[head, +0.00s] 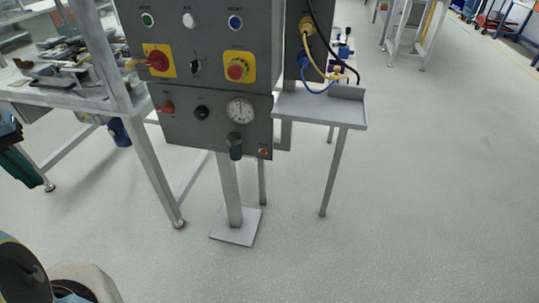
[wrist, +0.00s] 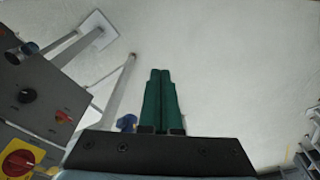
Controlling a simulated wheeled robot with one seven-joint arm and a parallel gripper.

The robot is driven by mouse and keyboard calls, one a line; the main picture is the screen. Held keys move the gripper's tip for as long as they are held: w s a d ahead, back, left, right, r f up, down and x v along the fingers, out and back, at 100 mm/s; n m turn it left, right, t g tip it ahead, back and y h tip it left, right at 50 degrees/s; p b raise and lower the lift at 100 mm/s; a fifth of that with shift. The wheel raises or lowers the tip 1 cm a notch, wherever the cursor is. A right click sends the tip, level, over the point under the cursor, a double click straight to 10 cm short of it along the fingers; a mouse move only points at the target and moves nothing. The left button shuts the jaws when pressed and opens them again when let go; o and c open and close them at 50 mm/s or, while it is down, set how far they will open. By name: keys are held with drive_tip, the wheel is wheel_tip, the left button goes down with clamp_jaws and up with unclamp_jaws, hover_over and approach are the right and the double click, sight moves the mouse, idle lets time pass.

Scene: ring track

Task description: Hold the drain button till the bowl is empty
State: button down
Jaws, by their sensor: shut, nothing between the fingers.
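A grey control panel (head: 190,125) stands on a post. Below its round gauge (head: 240,110) hangs a small dark bowl (head: 236,147). It also shows at the left of the wrist view (wrist: 28,48). A small orange button (head: 264,153) sits at the panel's lower right corner; its label is too small to read, so I cannot tell whether it is the drain button. The liquid level in the bowl cannot be made out. My gripper (wrist: 160,72) is shut and empty, its green fingers together. It shows at the left edge of the head view (head: 36,184), apart from the panel.
A cluttered workbench (head: 80,88) stands left of the panel, its legs close to my gripper. A small grey shelf (head: 320,108) is right of the panel, with hoses (head: 318,58) above it. The floor (head: 430,190) at the right is clear.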

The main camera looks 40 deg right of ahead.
sight(263, 152)
drive_tip(key=w+d+f+t+h+b, duration=0.1)
drive_tip(key=w+d+f+h+b, duration=0.2)
drive_tip(key=d+f, duration=0.7)
drive_tip(key=w+d+f+t+h+b, duration=0.1)
drive_tip(key=w+d+f+b, duration=0.1)
drive_tip(key=w+d+f, duration=0.55)
drive_tip(key=s+d+f+g+h+b, duration=0.1)
drive_tip(key=s+d+f+h, duration=0.1)
drive_tip(key=s+d, duration=0.3)
drive_tip(key=s+d+f+n+g+h+b, duration=0.1)
drive_tip(key=s+d+f+h, duration=0.2)
drive_tip(key=d, duration=0.9)
drive_tip(key=s+d+f+n+g+h+b, duration=0.1)
drive_tip(key=s+d+f+g+h, duration=0.1)
drive_tip(key=s+d+f, duration=0.4)
drive_tip(key=s+d, duration=0.2)
drive_tip(key=d, duration=0.1)
drive_tip(key=shift+s+f+b, duration=0.25)
drive_tip(key=shift+s+b, duration=0.05)
drive_tip(key=shift+s, duration=0.1)
drive_tip(key=shift+d, duration=0.15)
drive_tip(key=w+d, duration=0.4)
drive_tip(key=d, duration=0.3)
drive_tip(key=shift+w+b, duration=0.4)
drive_tip(key=shift+w+d, duration=0.1)
drive_tip(key=shift+d, duration=0.15)
